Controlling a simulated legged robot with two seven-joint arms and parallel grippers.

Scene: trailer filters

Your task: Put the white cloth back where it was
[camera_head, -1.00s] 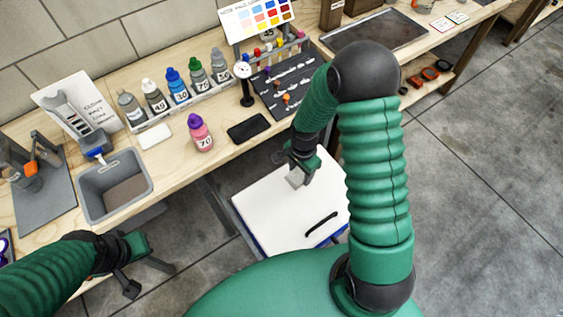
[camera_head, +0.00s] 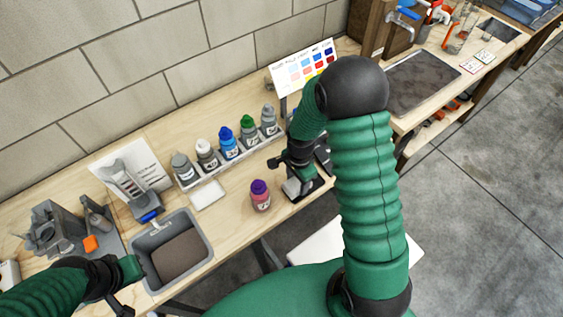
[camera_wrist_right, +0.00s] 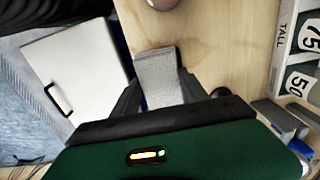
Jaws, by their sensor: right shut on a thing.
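My right gripper (camera_head: 291,184) is shut on the white cloth (camera_head: 293,188), which looks like a small pale grey folded piece. It is above the front part of the workbench, just right of the purple-capped pink bottle (camera_head: 260,196). In the right wrist view the cloth (camera_wrist_right: 158,74) sits between the two fingers, with bare wood behind it. A flat white pad (camera_head: 208,194) lies on the bench in front of the bottle rack. My left gripper (camera_head: 122,300) is low at the left, partly cut off by the frame; its opening is unclear.
The bottle rack (camera_head: 224,169) with several bottles stands at the back. A grey bin (camera_head: 206,249) is at the front left. A white-lidded box (camera_wrist_right: 75,75) with a black handle is below the bench edge. Bare wood lies between bin and pink bottle.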

